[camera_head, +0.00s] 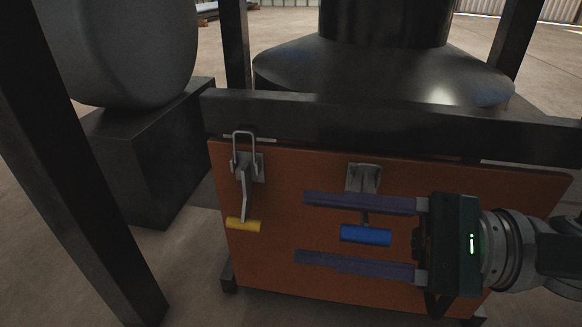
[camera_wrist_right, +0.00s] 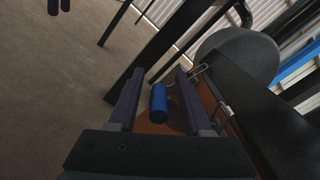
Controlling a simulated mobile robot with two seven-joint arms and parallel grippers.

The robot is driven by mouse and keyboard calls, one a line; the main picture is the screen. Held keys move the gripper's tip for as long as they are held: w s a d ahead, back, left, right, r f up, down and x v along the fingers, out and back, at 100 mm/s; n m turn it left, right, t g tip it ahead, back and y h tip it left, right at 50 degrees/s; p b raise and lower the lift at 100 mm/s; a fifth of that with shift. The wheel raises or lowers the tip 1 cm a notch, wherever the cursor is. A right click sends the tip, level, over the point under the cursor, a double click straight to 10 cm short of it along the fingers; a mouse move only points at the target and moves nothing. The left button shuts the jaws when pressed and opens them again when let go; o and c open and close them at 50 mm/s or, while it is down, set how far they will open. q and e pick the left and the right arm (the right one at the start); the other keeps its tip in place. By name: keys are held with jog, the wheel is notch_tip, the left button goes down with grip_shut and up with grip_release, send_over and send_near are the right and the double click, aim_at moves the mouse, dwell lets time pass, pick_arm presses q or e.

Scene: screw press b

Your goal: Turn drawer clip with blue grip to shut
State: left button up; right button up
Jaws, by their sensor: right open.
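The orange drawer front (camera_head: 285,220) hangs below a dark beam. The clip with the blue grip (camera_head: 365,235) is on it, its metal bracket (camera_head: 364,177) above and the grip hanging below. My right gripper (camera_head: 300,228) comes in from the right, open, with one finger above and one below the blue grip in the head view. In the right wrist view the blue grip (camera_wrist_right: 158,103) lies between the two open fingers, with gaps on both sides. I cannot tell whether it is touched.
A second clip with a yellow grip (camera_head: 243,225) is at the left of the drawer front, its wire loop reaching up to the dark beam (camera_head: 400,130). A black post (camera_head: 85,180) stands at the left. A dark box (camera_head: 150,150) carries a grey rounded body (camera_head: 125,50).

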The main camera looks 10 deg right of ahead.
jog(key=shift+w+a, duration=0.1)
jog(key=shift+a, duration=0.45)
jog(key=shift+c, duration=0.2)
grip_shut()
jog(key=shift+d+f, duration=0.1)
dwell(0.8)
